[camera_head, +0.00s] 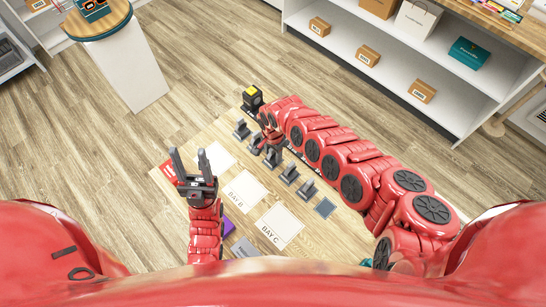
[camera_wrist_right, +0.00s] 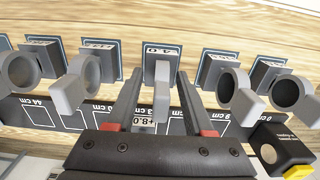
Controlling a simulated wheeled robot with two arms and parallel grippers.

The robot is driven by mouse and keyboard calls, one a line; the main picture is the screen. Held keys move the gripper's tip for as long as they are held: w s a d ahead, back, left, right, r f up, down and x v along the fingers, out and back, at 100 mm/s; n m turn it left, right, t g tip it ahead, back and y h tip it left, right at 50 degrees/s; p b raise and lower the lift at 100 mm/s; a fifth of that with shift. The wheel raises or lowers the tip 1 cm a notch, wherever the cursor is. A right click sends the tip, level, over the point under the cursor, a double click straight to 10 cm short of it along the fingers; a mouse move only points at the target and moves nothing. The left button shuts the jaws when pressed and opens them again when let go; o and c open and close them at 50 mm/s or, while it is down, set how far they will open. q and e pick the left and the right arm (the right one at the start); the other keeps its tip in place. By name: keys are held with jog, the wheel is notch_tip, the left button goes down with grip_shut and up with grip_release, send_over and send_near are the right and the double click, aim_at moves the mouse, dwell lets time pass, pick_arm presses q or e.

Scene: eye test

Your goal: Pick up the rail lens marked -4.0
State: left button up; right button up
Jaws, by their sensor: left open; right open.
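In the right wrist view a grey rail lens (camera_wrist_right: 162,70) stands in the middle of the row. The upside-down label (camera_wrist_right: 158,49) behind it seems to read 4.0; I cannot make out its sign clearly. My right gripper (camera_wrist_right: 160,80) is open, one finger on each side of this lens's grey upright, not closed on it. In the head view my right gripper (camera_head: 267,141) is over the lens row, partly hidden by my arm. My left gripper (camera_head: 188,158) is open and empty, above the left side of the table, away from the lenses.
Grey ring-shaped lenses flank the middle one, left (camera_wrist_right: 22,68) and right (camera_wrist_right: 236,88). A cm-marked black rail (camera_wrist_right: 90,116) runs before the row. White bay cards (camera_head: 279,226) lie nearer.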

grip_shut()
jog(key=shift+r, duration=0.15)
dwell(0.4)
